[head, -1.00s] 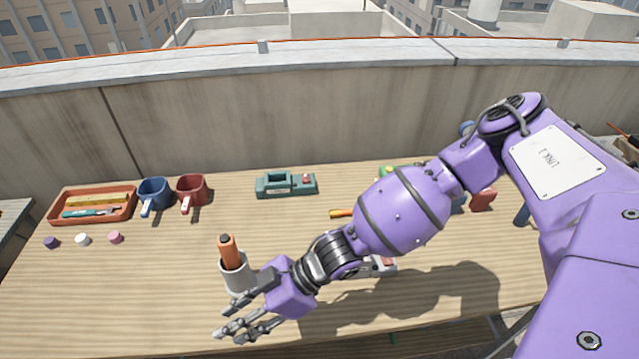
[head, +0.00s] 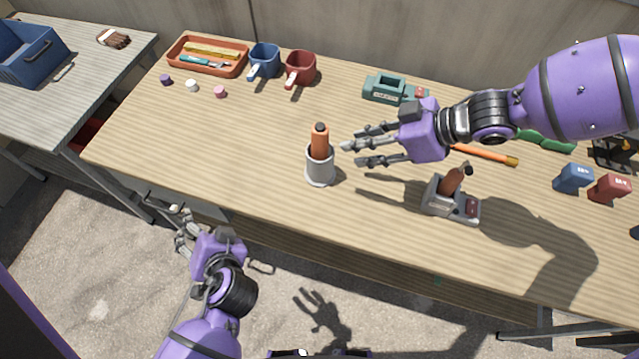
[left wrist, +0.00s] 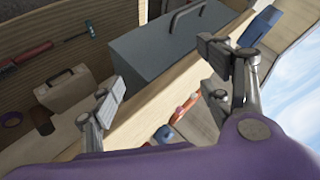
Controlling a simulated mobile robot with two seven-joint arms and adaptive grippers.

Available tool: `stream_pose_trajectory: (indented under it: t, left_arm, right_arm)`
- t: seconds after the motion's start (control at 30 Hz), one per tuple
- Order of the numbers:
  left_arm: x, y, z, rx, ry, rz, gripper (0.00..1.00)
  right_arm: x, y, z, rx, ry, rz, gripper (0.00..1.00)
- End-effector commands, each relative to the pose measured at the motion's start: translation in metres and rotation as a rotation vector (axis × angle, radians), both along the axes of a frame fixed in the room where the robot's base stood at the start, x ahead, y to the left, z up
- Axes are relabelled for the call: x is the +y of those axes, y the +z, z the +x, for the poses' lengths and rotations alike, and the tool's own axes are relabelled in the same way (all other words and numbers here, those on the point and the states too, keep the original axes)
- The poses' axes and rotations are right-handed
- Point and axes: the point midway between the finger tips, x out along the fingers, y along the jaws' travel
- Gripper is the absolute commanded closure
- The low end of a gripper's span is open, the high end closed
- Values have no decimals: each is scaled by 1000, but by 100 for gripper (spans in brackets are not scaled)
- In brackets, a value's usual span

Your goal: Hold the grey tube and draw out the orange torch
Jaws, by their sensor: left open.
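The grey tube (head: 320,172) stands upright on the wooden table. The orange torch (head: 320,142) stands in it, with its upper part and dark end showing above the rim; its lower part is hidden. My right gripper (head: 360,147) is open and empty, its fingers to the right of the torch and tube, pointing left and apparently apart from them. My left gripper (head: 183,225) is open and empty in front of the table's near edge, lower left of the tube. Its spread fingers (left wrist: 168,82) also show in the left wrist view.
A grey charger-like base (head: 452,206) with a brown upright piece stands right of the tube. An orange tray (head: 240,70), a blue mug (head: 264,60) and a red mug (head: 300,68) stand behind. The left wrist view shows a grey toolbox (left wrist: 165,60). Table left of the tube is clear.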

Motion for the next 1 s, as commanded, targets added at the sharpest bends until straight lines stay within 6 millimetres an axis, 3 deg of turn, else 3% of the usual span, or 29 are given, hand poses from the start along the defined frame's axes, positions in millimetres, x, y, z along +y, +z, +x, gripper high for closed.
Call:
stream_pose_trajectory:
  t: [0.03, 0.07, 0.1, 0.3, 0.5, 0.6, 0.7, 1.0]
  left_arm:
    - [-1, 26, 20, -71, 32, 48, 28]
    - [-9, 39, 30, -120, 54, 57, 28]
    - [-28, 49, 42, -187, 68, 35, 28]
    - [-142, 53, 67, -357, 32, -238, 28]
    - [-230, 62, 75, -446, -14, -462, 28]
    - [-255, 67, 76, -468, -29, -531, 28]
    - [-269, 69, 76, -478, -36, -566, 28]
    - [-268, 57, 109, -483, -41, -580, 28]
  right_arm:
    - [0, 0, 0, 0, 0, 0, 69]
    - [0, 0, 0, 0, 0, 0, 69]
    - [0, 0, 0, 0, 0, 0, 69]
    - [0, 0, 0, 0, 0, 0, 69]
    - [0, 0, 0, 0, 0, 0, 69]
    - [0, 0, 0, 0, 0, 0, 69]
    - [0, 0, 0, 0, 0, 0, 69]
    - [0, 0, 0, 0, 0, 0, 69]
